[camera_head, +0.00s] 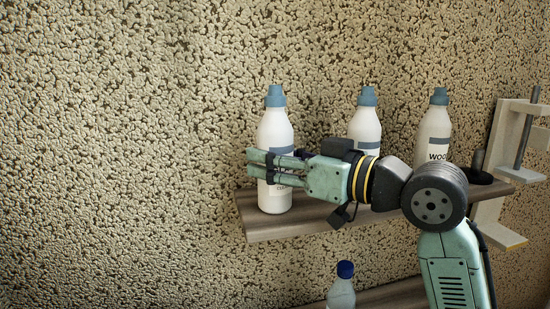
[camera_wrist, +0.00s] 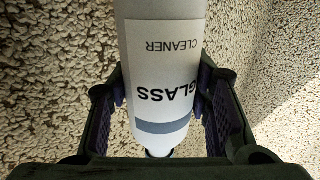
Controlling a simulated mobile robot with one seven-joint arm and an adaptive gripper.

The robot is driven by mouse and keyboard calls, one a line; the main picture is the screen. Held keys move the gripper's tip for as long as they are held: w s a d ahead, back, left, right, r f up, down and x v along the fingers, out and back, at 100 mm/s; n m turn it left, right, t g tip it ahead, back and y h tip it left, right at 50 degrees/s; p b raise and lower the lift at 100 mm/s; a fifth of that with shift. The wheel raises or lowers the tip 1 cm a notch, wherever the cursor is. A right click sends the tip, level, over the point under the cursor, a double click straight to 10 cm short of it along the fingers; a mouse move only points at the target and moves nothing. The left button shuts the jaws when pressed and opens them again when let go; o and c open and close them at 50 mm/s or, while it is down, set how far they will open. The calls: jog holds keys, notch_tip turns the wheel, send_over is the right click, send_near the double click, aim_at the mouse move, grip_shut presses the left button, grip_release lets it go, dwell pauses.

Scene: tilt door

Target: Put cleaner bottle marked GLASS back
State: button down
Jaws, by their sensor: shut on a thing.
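The cleaner bottle marked GLASS (camera_head: 275,132) is white with a blue-grey cap and stands upright at the left end of the wooden shelf (camera_head: 290,228). Its base is at the shelf top; I cannot tell if it touches. My gripper (camera_head: 262,167) reaches it from the right and is shut on its body, one finger on each side. In the wrist view the bottle (camera_wrist: 160,60) is between the fingers (camera_wrist: 161,100), with "CLEANER" and "GLASS" upside down on the label. In the head view the fingers hide part of the label.
A second white bottle (camera_head: 365,127) and one marked WOOD (camera_head: 434,130) stand farther right on the shelf, behind my arm. A small dark object (camera_head: 478,167) is near the shelf's right end, by a pale bracket (camera_head: 507,145). A blue-capped bottle (camera_head: 341,292) is below. The rough wall is close behind.

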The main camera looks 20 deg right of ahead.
jog(key=shift+f, duration=0.2)
jog(key=c, duration=0.8)
grip_release()
jog(key=shift+c, duration=0.2)
jog(key=shift+r, duration=0.2)
jog(key=b+v, duration=0.3)
jog(key=v, duration=0.9)
jog(key=shift+b, duration=0.3)
